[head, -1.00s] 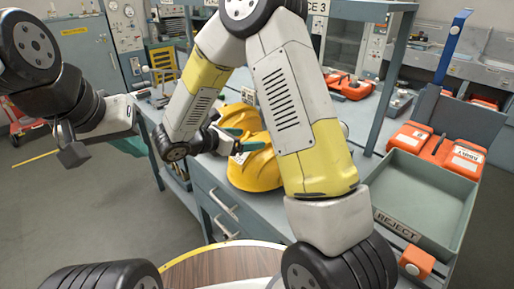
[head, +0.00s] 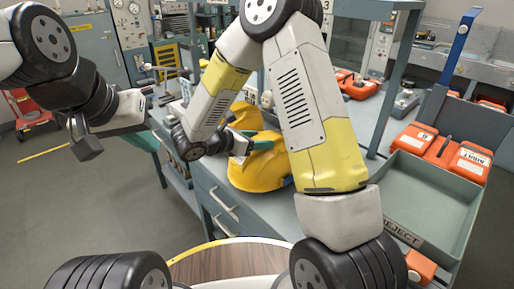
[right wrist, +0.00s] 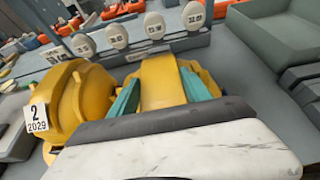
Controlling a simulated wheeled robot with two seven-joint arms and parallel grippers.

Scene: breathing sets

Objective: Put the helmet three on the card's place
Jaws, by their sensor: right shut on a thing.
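A yellow helmet (head: 255,174) sits at the front edge of the grey workbench. It also shows in the right wrist view (right wrist: 163,82). My right gripper (head: 257,140) has its teal fingers shut on this helmet's raised middle part. A second yellow helmet (right wrist: 84,102), with a white card reading 2 and 2029, stands right beside it; it also shows behind in the head view (head: 247,114). No number shows on the gripped helmet. My left arm reaches in at the left, but the fingers of its gripper (head: 128,108) cannot be made out.
The grey reject tray (head: 428,200) is empty at the right, with orange cases (head: 440,150) behind it. Several white oval numbered tags (right wrist: 154,25) stand in a row behind the helmets. A round wooden top (head: 225,262) is in front. A bench post rises right of my right arm.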

